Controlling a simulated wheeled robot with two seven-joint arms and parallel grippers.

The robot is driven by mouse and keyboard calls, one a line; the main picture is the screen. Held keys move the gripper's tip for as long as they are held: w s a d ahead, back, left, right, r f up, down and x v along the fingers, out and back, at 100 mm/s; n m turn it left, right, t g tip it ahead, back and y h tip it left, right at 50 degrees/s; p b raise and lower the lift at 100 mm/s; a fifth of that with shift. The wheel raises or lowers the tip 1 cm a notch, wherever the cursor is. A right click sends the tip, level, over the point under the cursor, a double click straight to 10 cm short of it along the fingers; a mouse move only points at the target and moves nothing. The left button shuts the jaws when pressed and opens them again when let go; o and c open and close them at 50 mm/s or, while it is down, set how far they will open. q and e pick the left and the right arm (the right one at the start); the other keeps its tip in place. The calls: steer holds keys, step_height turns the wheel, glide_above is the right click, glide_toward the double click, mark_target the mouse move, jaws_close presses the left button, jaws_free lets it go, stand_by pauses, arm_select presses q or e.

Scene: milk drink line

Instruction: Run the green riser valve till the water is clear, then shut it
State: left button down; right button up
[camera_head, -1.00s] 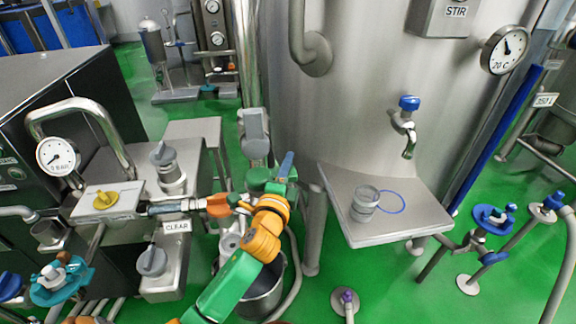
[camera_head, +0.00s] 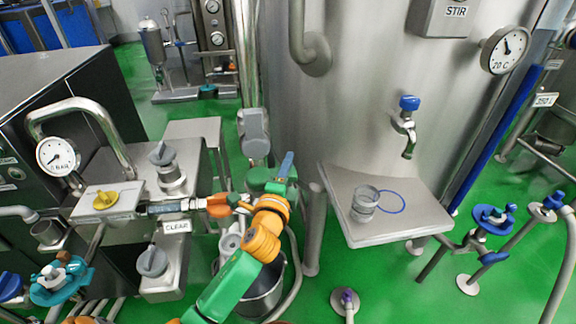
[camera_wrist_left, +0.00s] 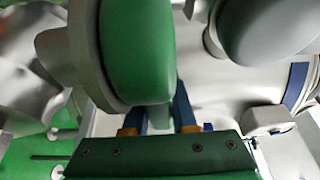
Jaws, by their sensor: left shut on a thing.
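The green riser valve has a rounded green handle (camera_head: 259,179), left of the big steel tank's lower side. My left gripper (camera_head: 284,172) is at this handle, its arm coming up from the bottom. In the left wrist view the green handle (camera_wrist_left: 138,50) fills the upper middle, and the two blue fingers of my left gripper (camera_wrist_left: 163,115) are shut on its lower part. The contact is partly hidden. A label reading CLEAR (camera_head: 176,226) hangs below a short sight tube (camera_head: 168,207). The water itself is too small to judge. My right gripper is not in view.
A steel bucket (camera_head: 262,298) stands under the arm, with a hose beside it. A steel shelf (camera_head: 340,195) on the right carries a clear glass (camera_head: 365,204) below a blue-handled tap (camera_head: 409,104). A pressure gauge (camera_head: 58,155) and yellow knob (camera_head: 105,199) are at left.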

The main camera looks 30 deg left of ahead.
mark_target(293, 180)
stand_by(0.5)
arm_select(q)
steer(key=m+h+p, duration=0.1)
steer(key=s+d+m+h+p, duration=0.1)
steer(key=h, duration=0.1)
steer(key=shift+r+t+p, duration=0.2)
steer(key=shift+t+p, duration=0.1)
steer(key=shift+p, duration=0.1)
steer(key=m+h, duration=0.1)
steer(key=d+m+h+p, duration=0.1)
steer(key=h, duration=0.1)
steer(key=shift+s+f, duration=0.1)
steer(key=shift+s, duration=0.3)
steer(key=shift+s+d+f+m+h, duration=0.2)
steer(key=shift+m+h, duration=0.25)
steer(key=shift+h, duration=0.3)
steer(key=shift+s+d+r+m+h, duration=0.1)
steer(key=shift+s+m+h, duration=0.15)
steer(key=shift+m+h, duration=0.35)
steer(key=shift+h, duration=0.35)
steer(key=c, duration=0.7)
jaws_free()
